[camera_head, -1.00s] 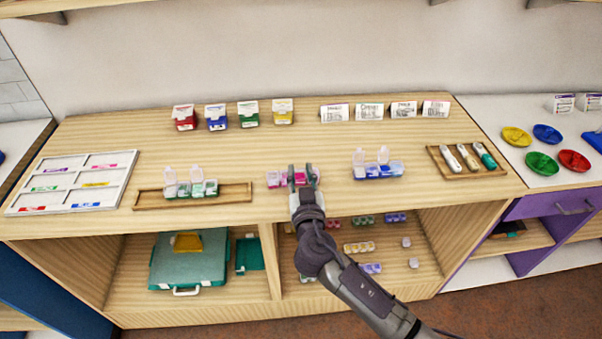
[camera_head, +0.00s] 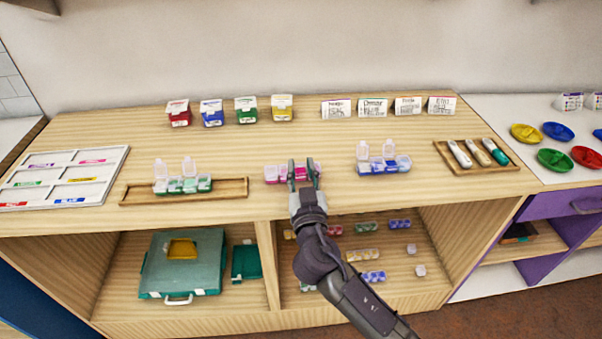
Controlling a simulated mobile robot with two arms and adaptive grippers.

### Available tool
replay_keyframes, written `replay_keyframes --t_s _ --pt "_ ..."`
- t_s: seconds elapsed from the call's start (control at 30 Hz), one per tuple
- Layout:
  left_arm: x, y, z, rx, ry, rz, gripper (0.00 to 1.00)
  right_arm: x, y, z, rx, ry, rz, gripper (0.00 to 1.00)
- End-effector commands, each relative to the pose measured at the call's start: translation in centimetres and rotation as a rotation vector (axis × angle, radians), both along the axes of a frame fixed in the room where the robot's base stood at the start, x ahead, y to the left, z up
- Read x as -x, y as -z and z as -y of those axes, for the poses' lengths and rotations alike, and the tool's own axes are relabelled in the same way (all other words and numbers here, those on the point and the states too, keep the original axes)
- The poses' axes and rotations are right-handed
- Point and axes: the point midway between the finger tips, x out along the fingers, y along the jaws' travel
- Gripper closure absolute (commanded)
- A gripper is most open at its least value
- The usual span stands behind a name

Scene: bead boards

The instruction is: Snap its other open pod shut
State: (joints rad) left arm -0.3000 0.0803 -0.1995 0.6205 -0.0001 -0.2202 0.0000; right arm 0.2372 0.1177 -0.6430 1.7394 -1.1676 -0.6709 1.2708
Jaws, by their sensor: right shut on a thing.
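A pink pod box (camera_head: 274,174) sits near the front edge of the table, in the middle. No upright lid shows on it, though my gripper hides part of it. My right gripper (camera_head: 304,172) is at the box's right part, its fingers shut on the pink pod box. A blue pod box (camera_head: 383,168) to the right has two clear lids standing up. A green pod box (camera_head: 183,184) to the left also has two clear lids standing up. My left gripper is not in view.
The green box stands on a wooden tray (camera_head: 232,187); another tray (camera_head: 478,170) holds several markers-like tools. Small coloured boxes and white cards (camera_head: 372,108) line the back. A white sorting board (camera_head: 98,190) lies at left. The table's middle is clear.

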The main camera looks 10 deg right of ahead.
Motion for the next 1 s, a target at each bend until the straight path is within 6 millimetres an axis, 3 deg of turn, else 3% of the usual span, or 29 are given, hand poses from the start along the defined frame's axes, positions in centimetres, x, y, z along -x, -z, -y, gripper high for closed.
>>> replay_keyframes --t_s 0.1,0.13,0.27,0.67,1.0 --pt "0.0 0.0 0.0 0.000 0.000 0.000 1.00 0.0 -0.1 0.0 0.000 0.000 0.000 1.00" --pt "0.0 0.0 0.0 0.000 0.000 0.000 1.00 0.0 -0.1 0.0 0.000 0.000 0.000 0.66" --pt "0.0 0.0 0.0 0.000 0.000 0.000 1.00 0.0 0.0 0.0 0.000 0.000 0.000 0.45" --pt "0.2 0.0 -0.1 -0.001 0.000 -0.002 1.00 0.6 0.1 0.0 -0.001 -0.001 -0.001 0.43" --pt "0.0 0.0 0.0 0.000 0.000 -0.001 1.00 7.1 1.0 0.1 -0.001 -0.001 -0.005 0.43"
